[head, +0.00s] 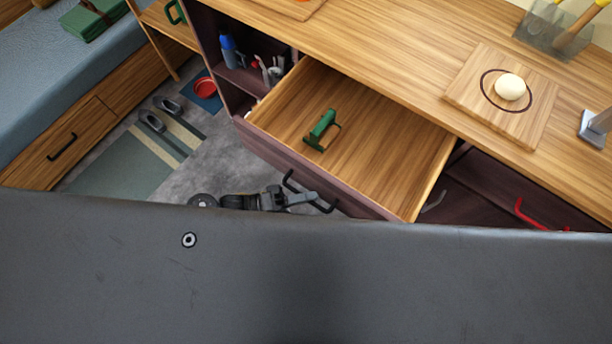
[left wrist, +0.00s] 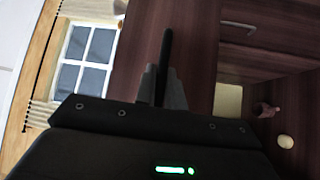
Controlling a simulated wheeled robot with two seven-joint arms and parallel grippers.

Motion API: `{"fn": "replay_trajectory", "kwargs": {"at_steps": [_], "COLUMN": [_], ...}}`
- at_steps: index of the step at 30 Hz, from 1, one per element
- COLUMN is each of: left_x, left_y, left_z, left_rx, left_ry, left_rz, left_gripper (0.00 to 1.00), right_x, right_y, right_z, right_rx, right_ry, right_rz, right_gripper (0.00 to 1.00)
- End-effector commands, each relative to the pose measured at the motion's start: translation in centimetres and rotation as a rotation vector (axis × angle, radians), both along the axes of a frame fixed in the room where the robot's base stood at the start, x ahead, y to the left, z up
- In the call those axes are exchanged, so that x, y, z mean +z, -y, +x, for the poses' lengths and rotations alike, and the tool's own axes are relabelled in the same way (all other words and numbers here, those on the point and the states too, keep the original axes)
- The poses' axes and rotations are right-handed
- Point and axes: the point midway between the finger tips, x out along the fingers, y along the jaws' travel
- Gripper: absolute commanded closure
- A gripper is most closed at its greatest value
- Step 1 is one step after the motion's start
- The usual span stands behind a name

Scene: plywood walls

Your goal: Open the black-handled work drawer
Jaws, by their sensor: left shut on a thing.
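The work drawer (head: 370,155) is pulled well out from under the wooden counter, with its light wood inside showing. Its dark front bears a black handle (head: 290,182), also seen in the left wrist view as an upright dark bar (left wrist: 167,48). My left gripper (head: 312,198) is shut on this handle at the drawer front; in the left wrist view its fingers (left wrist: 161,87) close around the bar. My right gripper is in neither view.
The counter holds a wooden board (head: 467,95) with a pale round object (head: 510,87). A red handle (head: 530,215) shows at lower right. An open shelf (head: 240,78) with bottles and tools stands left of the drawer. Slippers (head: 152,121) and a striped mat (head: 125,160) lie on the floor.

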Motion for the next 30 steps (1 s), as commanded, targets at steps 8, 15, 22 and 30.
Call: {"fn": "replay_trajectory", "kwargs": {"at_steps": [8, 15, 22, 30], "left_x": [-0.03, -0.04, -0.03, -0.27], "left_y": [-0.08, -0.12, -0.12, -0.85], "left_z": [-0.50, -0.50, -0.48, -0.66], "left_rx": [-0.010, -0.008, -0.007, -0.007], "left_ry": [0.000, 0.000, 0.000, -0.001], "left_rz": [0.000, 0.001, 0.001, 0.002], "left_gripper": [1.00, 0.83, 0.68, 0.68], "right_x": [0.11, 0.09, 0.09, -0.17], "right_y": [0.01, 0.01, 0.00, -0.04], "right_z": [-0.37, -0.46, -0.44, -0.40], "right_rx": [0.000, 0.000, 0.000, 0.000], "right_ry": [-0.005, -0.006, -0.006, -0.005], "right_rz": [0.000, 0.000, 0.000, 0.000], "right_gripper": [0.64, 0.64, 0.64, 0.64]}}
